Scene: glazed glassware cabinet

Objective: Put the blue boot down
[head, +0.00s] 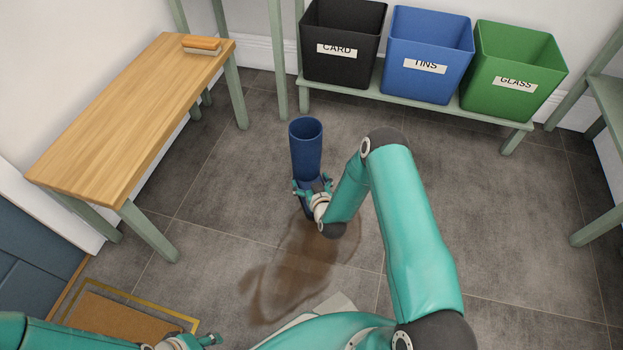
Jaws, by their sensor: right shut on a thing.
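The blue boot (306,148) is upright in the middle of the head view, with its open top facing up. My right gripper (312,186) is shut on the lower part of its shaft. The gripper and wrist cover part of the boot's lower end, so I cannot tell whether it touches the floor. My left gripper (205,341) shows only partly at the bottom edge, away from the boot; its jaws are not clear.
A brown wet-looking patch (300,270) spreads over the grey tiles. A wooden bench (130,110) with a brush (202,45) stands left. Black (342,65), blue (425,80) and green (508,90) bins sit on a low rack behind. A yellow-edged brown mat (115,325) lies bottom left.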

